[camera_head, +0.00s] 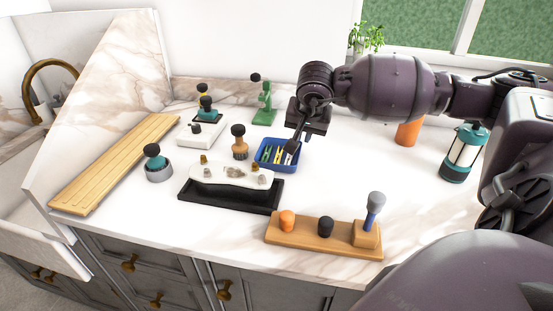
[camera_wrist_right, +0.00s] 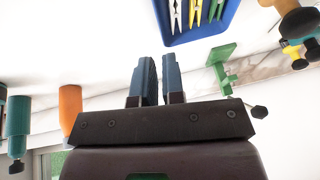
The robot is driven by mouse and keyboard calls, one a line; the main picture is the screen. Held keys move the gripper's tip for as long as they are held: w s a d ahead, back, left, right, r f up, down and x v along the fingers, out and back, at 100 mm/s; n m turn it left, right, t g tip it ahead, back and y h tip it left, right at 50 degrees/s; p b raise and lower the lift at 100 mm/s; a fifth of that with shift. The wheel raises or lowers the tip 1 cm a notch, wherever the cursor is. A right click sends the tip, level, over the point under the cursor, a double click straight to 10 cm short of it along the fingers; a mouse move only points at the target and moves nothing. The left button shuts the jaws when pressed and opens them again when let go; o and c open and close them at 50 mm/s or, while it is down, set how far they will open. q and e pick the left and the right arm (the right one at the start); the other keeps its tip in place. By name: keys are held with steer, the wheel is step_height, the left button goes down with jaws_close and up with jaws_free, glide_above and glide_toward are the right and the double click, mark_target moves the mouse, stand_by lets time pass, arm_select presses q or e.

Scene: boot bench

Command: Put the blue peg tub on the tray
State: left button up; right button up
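The blue peg tub (camera_head: 264,163) stands on the marble counter and holds several clothes pegs, white, yellow and green. It also shows at the top of the right wrist view (camera_wrist_right: 207,37). My right gripper (camera_head: 291,150) points down at the tub's right back side. In the right wrist view its two blue-grey fingers (camera_wrist_right: 158,65) are slightly apart, with nothing seen between them. Whether they touch the tub is unclear. My left gripper is out of view.
A wooden block with knobs (camera_head: 310,238) stands at the front. A brown-knobbed tool (camera_head: 239,148) is close left of the tub. A green stand (camera_head: 265,112) is behind. An orange cup (camera_head: 408,132) and teal lantern (camera_head: 462,155) stand right. The counter right of the tub is clear.

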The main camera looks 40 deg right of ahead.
steer(key=x, duration=0.4)
steer(key=shift+f, duration=0.15)
steer(key=shift+x, duration=3.1)
steer(key=shift+d+f+b, duration=0.15)
steer(key=shift+b, duration=0.3)
jaws_close()
